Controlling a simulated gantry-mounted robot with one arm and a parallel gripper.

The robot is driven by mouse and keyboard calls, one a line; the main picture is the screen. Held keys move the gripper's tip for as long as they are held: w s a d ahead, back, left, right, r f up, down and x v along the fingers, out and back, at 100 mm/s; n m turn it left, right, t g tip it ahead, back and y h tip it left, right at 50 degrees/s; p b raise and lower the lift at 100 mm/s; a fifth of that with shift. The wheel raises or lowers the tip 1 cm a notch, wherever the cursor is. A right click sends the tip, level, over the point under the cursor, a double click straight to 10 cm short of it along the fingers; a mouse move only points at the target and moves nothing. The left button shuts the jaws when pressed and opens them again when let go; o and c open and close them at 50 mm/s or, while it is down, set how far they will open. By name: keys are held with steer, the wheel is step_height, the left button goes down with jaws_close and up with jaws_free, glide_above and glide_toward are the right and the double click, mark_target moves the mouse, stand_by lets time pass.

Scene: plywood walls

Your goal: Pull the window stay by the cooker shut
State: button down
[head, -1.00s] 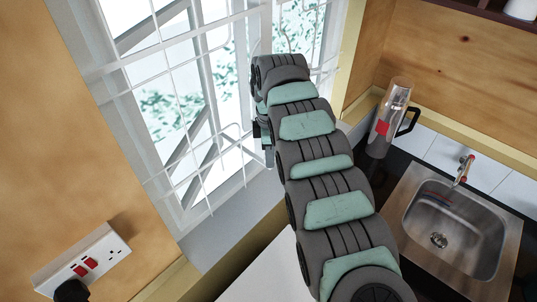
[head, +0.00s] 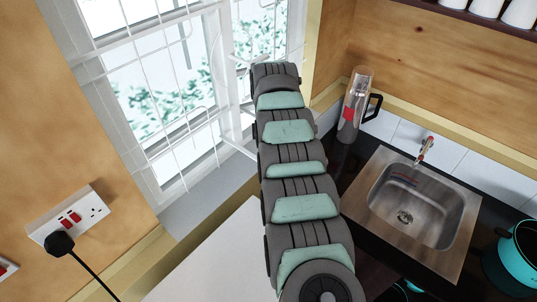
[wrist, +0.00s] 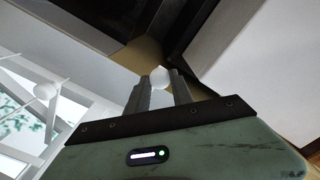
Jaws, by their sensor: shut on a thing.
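The window (head: 165,95) has a white frame behind white wire bars. A thin white stay rod (head: 238,148) runs from the lower window area toward my arm and disappears behind it. In the head view my arm hides my gripper. In the wrist view my gripper (wrist: 161,82) is shut on a round white knob (wrist: 160,77), which shows between the fingertips and which I take for the end of the window stay.
A clear jug (head: 354,105) and a steel sink (head: 412,205) stand right of my arm. A teal pot (head: 515,255) is at the right edge. A socket with a black plug (head: 68,220) is on the left wall. A white surface (head: 205,260) lies below the window.

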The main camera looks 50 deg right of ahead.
steer(key=shift+s, duration=0.2)
steer(key=c, duration=1.1)
jaws_free()
steer(key=shift+f, duration=0.15)
